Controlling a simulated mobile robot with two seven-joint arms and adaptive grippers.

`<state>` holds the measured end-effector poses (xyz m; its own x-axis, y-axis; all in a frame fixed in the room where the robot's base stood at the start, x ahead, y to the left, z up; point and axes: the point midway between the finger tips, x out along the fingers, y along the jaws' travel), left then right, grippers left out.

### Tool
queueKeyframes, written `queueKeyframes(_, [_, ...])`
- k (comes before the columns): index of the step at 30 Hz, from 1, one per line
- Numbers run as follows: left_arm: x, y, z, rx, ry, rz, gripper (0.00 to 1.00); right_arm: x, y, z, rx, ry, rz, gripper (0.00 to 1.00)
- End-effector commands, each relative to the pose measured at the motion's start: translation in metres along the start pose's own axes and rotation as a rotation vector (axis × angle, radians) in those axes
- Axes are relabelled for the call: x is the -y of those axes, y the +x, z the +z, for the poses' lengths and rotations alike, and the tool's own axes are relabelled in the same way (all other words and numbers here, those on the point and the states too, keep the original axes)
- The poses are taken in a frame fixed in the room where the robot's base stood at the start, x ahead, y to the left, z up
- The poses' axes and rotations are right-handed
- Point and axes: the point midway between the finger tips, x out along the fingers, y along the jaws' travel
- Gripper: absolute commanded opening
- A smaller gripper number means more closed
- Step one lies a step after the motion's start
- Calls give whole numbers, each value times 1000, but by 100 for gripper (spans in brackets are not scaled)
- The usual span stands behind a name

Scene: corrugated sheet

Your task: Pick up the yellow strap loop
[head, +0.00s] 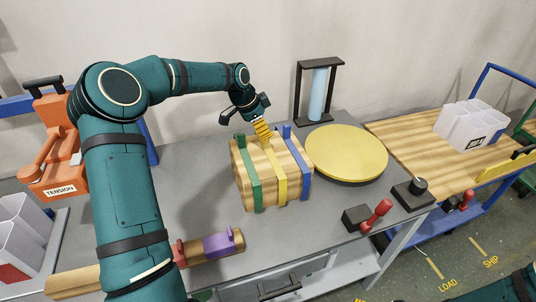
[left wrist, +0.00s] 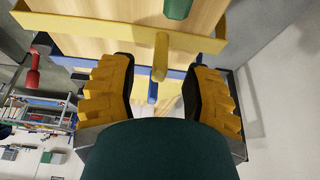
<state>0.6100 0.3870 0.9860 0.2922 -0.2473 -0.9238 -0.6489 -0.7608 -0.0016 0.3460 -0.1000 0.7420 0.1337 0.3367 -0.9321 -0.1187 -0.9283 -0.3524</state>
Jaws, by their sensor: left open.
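A wooden block (head: 263,187) on the grey bench is wrapped by green, yellow and blue straps. The yellow strap loop (head: 280,180) is the middle one; it also crosses the upper part of the left wrist view (left wrist: 110,33), where its upright tab (left wrist: 160,58) sticks out. My left gripper (head: 265,134) is open just above the block's top, pointing down over the yellow strap. In the left wrist view, its ribbed fingers (left wrist: 160,66) stand either side of the yellow tab's end, with no visible contact. In the head view the gripper hides that tab. My right gripper is not seen.
The green strap (head: 252,180) and blue strap (head: 302,170), each with an upright tab, stand close on either side. A round yellow disc (head: 346,153) lies right of the block. A black frame with a blue cylinder (head: 318,92) stands behind. A purple-banded wooden piece (head: 217,244) lies in front.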

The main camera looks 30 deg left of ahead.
Motion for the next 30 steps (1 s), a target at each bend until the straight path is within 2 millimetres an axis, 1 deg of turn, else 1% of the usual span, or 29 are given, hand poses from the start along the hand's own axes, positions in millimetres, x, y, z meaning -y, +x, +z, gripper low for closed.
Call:
queueKeyframes(1, [-1,10,0,-1,1,4,48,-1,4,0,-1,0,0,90])
queueKeyframes(3, [-2,21,0,-1,2,4,48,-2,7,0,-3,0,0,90])
queueKeyframes(7, [-2,37,0,0,1,3,48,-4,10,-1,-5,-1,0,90])
queueKeyframes(10, [-1,41,-1,0,0,1,48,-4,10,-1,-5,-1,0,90])
queueKeyframes(15, [-1,40,-1,0,0,0,48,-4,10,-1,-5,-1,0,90])
queueKeyframes(16, [-1,40,-1,0,0,0,44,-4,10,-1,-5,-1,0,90])
queueKeyframes(17, [-1,40,-1,0,0,0,33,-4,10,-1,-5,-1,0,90])
queueKeyframes(18, [-1,40,-1,0,0,0,19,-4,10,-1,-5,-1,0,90])
queueKeyframes(20, [-1,40,-1,0,0,0,0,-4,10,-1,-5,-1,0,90])
queueKeyframes(30, [-1,40,0,0,0,1,0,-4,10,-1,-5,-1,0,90])
